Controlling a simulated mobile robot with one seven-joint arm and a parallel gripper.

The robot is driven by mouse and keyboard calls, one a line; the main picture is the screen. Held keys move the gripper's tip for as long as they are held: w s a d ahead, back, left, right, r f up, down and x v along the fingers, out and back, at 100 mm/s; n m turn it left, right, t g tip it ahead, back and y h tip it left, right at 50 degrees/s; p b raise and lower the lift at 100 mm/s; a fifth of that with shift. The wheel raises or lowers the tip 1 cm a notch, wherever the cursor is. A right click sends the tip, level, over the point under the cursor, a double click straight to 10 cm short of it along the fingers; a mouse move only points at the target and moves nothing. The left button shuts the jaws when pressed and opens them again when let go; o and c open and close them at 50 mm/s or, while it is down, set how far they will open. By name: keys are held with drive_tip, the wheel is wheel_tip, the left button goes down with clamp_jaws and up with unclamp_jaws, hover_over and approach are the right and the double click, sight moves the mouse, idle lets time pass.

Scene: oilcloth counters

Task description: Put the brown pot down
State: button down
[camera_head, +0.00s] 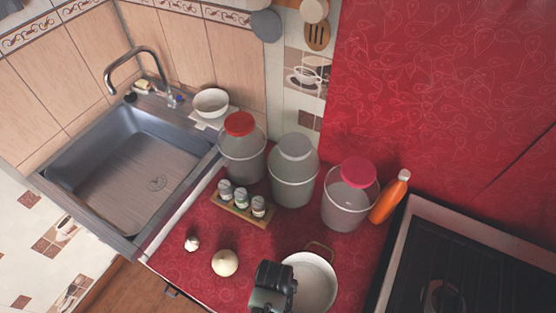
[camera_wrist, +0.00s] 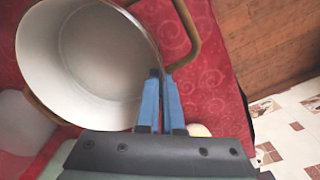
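The brown pot (camera_head: 316,278) is at the counter's front edge, right of my gripper. Its inside is pale and empty, and it has a brownish rim and loop handles. It fills the upper left of the wrist view (camera_wrist: 80,50), with one handle at the top, right of the fingers. My gripper (camera_wrist: 162,75) has its blue fingers close together with the pot's rim between them, one inside the wall and one outside. In the head view my gripper (camera_head: 273,290) covers the pot's left side. I cannot tell whether the pot's base touches the red counter.
Three lidded jars (camera_head: 293,175) stand behind the pot, with a spice rack (camera_head: 240,207) before them. An onion (camera_head: 225,262) and garlic (camera_head: 192,243) lie left. An orange bottle (camera_head: 390,197) and stove (camera_head: 480,250) are right. The sink (camera_head: 130,165) is far left.

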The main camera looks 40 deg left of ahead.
drive_tip(key=shift+w+f, duration=0.1)
drive_tip(key=shift+f, duration=0.45)
drive_tip(key=shift+f, duration=0.15)
drive_tip(key=c, duration=1.1)
unclamp_jaws()
drive_tip(key=shift+o, duration=0.2)
wheel_tip(320, 180, up, 12)
drive_tip(key=shift+s, duration=0.25)
